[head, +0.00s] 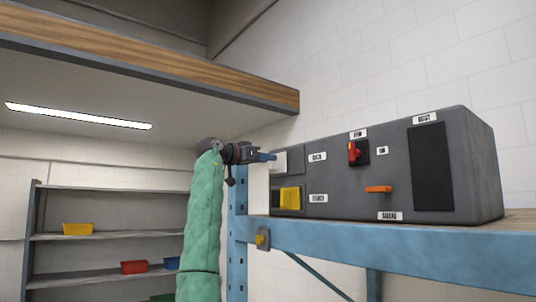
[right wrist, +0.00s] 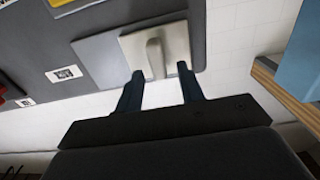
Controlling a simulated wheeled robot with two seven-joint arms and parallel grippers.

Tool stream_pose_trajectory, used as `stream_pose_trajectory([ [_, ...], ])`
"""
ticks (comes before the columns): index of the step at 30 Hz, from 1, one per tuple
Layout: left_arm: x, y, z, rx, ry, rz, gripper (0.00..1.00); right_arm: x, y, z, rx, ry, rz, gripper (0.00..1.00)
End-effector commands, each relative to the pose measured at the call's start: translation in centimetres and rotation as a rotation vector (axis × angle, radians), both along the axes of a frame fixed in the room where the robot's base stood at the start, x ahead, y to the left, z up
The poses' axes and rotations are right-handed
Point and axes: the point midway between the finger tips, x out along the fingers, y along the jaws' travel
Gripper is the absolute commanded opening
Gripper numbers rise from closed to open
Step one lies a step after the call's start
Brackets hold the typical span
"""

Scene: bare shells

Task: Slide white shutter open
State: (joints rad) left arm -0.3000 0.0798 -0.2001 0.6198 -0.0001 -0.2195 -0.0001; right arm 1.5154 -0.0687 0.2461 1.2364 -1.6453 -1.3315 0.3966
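The white shutter (head: 281,162) is a pale plate at the upper left of the grey box's front. In the right wrist view the shutter (right wrist: 183,42) shows a raised upright handle (right wrist: 155,55) on it, with a grey plate beside it. My right gripper (head: 268,157) reaches the shutter from the left in the head view and partly hides it. In the right wrist view its fingers (right wrist: 160,73) are apart, one on each side of the handle's near end. I cannot tell whether they touch the shutter. My left gripper is not in view.
The grey box (head: 335,190) stands on a blue-framed shelf (head: 420,248). Its front also has a yellow block (head: 290,198), a red switch (head: 354,152), an orange handle (head: 378,189) and a black panel (head: 431,166). A wooden-edged board (head: 150,62) hangs overhead.

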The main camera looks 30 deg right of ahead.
Motion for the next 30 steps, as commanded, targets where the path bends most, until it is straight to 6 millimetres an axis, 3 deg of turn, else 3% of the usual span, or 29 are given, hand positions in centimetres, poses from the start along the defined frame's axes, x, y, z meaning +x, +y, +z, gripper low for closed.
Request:
stream_pose_trajectory([
  [6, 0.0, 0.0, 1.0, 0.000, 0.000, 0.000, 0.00, 0.1, -1.4, 0.1, -0.001, 0.000, 0.000, 0.38],
  [15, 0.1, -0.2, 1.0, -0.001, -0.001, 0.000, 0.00, 0.1, -1.6, -0.1, -0.001, 0.000, 0.000, 0.38],
  [21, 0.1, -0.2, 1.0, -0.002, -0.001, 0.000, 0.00, 0.1, -1.6, -0.1, 0.000, 0.000, 0.001, 0.01],
  [30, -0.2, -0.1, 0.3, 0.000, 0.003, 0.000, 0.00, -0.6, -1.6, -0.2, -0.001, -0.002, 0.000, 0.00],
])
